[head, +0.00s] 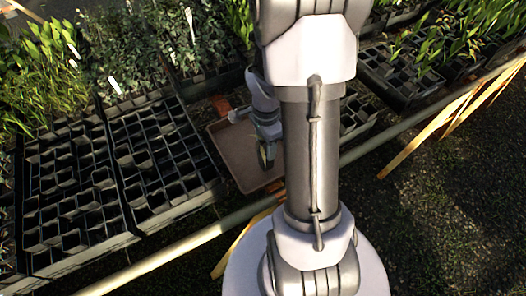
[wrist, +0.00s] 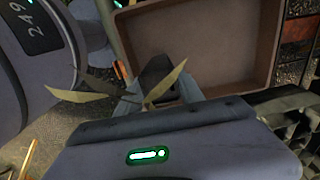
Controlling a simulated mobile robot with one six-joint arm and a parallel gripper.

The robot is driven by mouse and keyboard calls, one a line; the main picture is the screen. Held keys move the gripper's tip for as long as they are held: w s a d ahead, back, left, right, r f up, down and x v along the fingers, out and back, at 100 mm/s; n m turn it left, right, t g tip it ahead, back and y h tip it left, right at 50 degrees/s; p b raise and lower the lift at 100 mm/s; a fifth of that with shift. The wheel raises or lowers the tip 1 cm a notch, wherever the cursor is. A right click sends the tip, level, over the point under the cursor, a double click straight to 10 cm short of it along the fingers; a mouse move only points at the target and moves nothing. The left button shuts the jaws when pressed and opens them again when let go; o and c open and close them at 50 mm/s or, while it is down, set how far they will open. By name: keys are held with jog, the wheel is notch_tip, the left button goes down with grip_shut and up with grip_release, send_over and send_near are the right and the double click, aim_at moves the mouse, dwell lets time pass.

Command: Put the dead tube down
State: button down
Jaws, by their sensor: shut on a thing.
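My gripper (wrist: 157,93) is shut on the dead tube (wrist: 154,68), a small dark tube with a few long, dull yellow-olive leaves spreading out at its top. In the head view my gripper (head: 267,140) is partly behind my arm and hangs over the right part of a shallow brown tray (head: 228,150). The brown tray also shows in the wrist view (wrist: 265,50), just beyond the held tube, and its visible floor looks bare. I cannot tell whether the tube touches the tray floor.
Black cell trays (head: 120,160) with mostly empty cells stand left of the brown tray. Leafy plants (head: 145,45) fill trays behind. A reddish-brown block (head: 221,104) lies at the brown tray's back edge. A pale rail (head: 190,245) runs along the front.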

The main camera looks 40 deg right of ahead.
notch_tip(320, 180, down, 2)
jog(key=shift+f, duration=0.1)
jog(key=shift+f+b, duration=0.2)
jog(key=shift+b, duration=0.2)
jog(key=c, duration=0.7)
grip_release()
